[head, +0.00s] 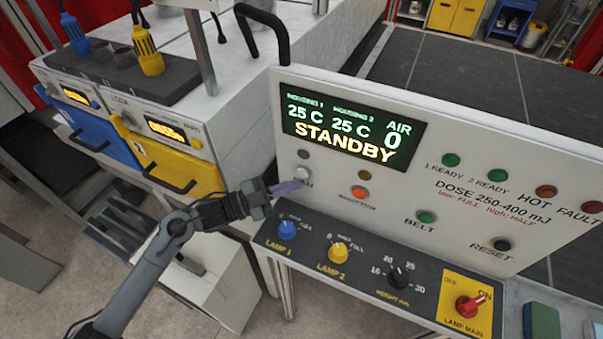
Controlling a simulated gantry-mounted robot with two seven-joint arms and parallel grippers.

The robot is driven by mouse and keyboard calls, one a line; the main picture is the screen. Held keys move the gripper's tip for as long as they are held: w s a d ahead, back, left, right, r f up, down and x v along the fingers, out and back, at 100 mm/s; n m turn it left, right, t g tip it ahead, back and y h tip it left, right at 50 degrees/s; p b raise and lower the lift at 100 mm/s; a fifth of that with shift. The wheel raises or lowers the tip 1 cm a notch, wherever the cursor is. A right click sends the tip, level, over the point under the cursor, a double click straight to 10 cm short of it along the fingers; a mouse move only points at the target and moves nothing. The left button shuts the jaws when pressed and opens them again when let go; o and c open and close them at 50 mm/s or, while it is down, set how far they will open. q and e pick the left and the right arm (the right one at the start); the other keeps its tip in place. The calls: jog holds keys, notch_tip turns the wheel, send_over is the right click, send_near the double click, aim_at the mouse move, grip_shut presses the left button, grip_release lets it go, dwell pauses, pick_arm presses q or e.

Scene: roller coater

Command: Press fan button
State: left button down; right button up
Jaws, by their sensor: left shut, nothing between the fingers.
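The control panel (455,230) carries a dark display (350,140) reading STANDBY, with 25 C twice and AIR 0. A pale round button (303,174) sits low on the panel's left side. Its label is mostly hidden; only a final N shows, so it looks like the fan button. My left gripper (290,187) is shut and empty, its fingertips just below and left of this button. I cannot tell whether they touch it. My right gripper is not in view.
An orange button (359,192), a green BELT button (427,217) and a dark RESET button (502,244) sit to the right. Below are blue and yellow lamp knobs, a black knob and the red LAMP MAIN switch (469,304). A black handle (262,30) rises behind the panel's left edge.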

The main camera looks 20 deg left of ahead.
pick_arm(q)
jog(key=shift+w+d, duration=0.1)
jog(key=shift+w, duration=0.35)
dwell(0.6)
jog(key=shift+w+b, duration=0.4)
dwell(0.5)
jog(key=shift+s, duration=0.15)
jog(key=shift+s+p, duration=0.55)
jog(key=shift+s, duration=0.15)
jog(key=shift+s, duration=0.1)
jog(key=s+p, duration=0.1)
jog(key=s, duration=0.2)
jog(key=s+p, duration=0.1)
jog(key=shift+s+a+p, duration=0.35)
jog(key=shift+a, duration=0.05)
